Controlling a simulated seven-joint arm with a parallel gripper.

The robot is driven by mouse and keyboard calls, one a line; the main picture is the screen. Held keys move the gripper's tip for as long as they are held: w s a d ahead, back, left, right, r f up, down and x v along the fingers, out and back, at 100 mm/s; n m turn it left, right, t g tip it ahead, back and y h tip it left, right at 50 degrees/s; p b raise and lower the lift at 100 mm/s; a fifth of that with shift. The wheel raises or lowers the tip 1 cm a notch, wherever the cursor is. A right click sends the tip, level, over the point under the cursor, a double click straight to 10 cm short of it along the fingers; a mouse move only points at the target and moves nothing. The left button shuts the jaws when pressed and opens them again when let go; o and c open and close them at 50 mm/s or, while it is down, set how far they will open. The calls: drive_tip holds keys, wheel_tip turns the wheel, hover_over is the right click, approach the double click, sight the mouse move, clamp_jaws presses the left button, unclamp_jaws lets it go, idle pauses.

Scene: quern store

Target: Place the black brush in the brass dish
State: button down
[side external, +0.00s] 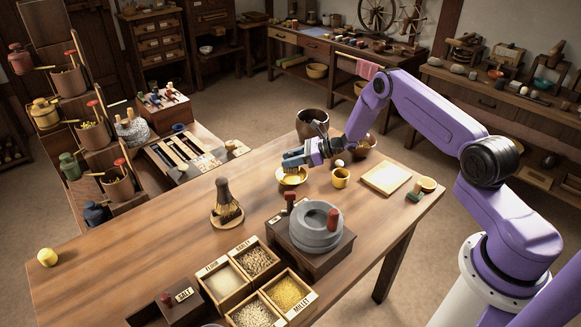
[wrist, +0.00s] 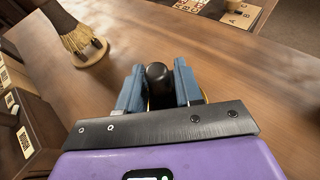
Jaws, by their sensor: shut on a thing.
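My gripper (side external: 293,160) is just above the brass dish (side external: 291,181), a shallow golden bowl on the table. In the wrist view, my blue jaws (wrist: 159,88) are shut on the rounded black end of the black brush (wrist: 158,78). The rest of the brush is hidden there, and I cannot make it out in the side view. Thin golden edges, probably of the dish, show beside the jaws in the wrist view. I cannot tell whether the brush touches the dish.
A yellow cup (side external: 340,178), a white egg-like thing (side external: 339,163) and a dark pot (side external: 312,122) stand near the dish. A dark-topped brush with tan bristles (side external: 224,202) stands on a round base to its left. The grey quern (side external: 315,238) is in front. The left tabletop is mostly clear.

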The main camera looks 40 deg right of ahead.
drive_tip(key=shift+w+f, duration=0.15)
drive_tip(key=shift+f, duration=1.5)
drive_tip(key=c, duration=0.7)
unclamp_jaws()
drive_tip(key=shift+f, duration=0.1)
drive_tip(key=shift+c, duration=0.2)
